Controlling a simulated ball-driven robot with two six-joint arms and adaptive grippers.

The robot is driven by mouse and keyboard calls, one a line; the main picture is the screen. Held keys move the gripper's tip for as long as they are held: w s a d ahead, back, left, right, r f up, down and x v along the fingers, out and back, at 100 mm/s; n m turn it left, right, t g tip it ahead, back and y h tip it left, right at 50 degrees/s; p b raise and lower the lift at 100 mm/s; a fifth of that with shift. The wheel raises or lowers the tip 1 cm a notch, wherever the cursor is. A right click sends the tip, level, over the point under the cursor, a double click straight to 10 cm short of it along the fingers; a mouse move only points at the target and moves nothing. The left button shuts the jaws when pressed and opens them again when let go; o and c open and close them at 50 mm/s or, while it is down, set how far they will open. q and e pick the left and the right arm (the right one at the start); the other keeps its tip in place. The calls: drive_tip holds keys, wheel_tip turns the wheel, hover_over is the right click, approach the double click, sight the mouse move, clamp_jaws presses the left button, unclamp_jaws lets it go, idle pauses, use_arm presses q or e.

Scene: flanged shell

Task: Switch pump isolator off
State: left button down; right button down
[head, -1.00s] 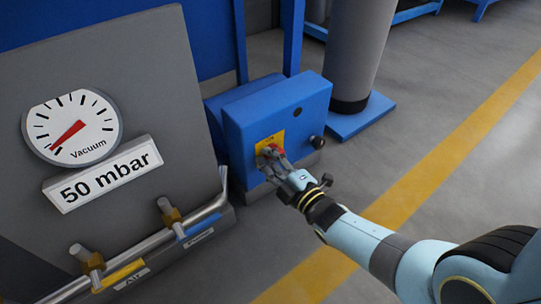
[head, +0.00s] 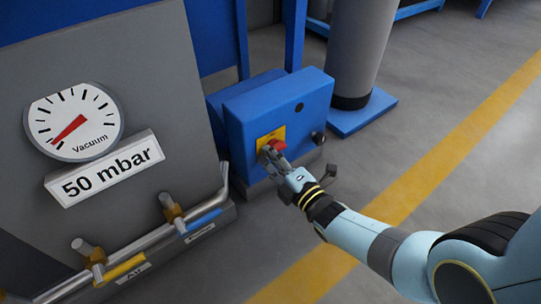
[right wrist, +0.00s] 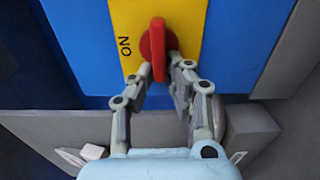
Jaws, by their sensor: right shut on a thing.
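The pump isolator is a red rotary handle (head: 277,146) on a yellow plate (head: 264,140), on the front of a blue box (head: 285,108). My right gripper (head: 272,153) is shut on the red handle, partly covering it in the head view. In the right wrist view the handle (right wrist: 157,48) stands upright in the picture between the fingertips of the gripper (right wrist: 160,72). The word ON reads sideways on the plate (right wrist: 124,18), left of the handle. No OFF mark can be made out. My left gripper is not in view.
A grey panel with a vacuum gauge (head: 74,121) and a 50 mbar sign (head: 104,171) stands left of the box. Pipes with brass valves (head: 172,208) run below it. A grey column (head: 358,45) stands behind right. The floor on the right is clear.

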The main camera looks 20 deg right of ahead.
drive_tip(key=shift+f, duration=0.1)
drive_tip(key=c, duration=1.3)
unclamp_jaws()
drive_tip(key=shift+c, duration=0.2)
drive_tip(key=v, duration=1.2)
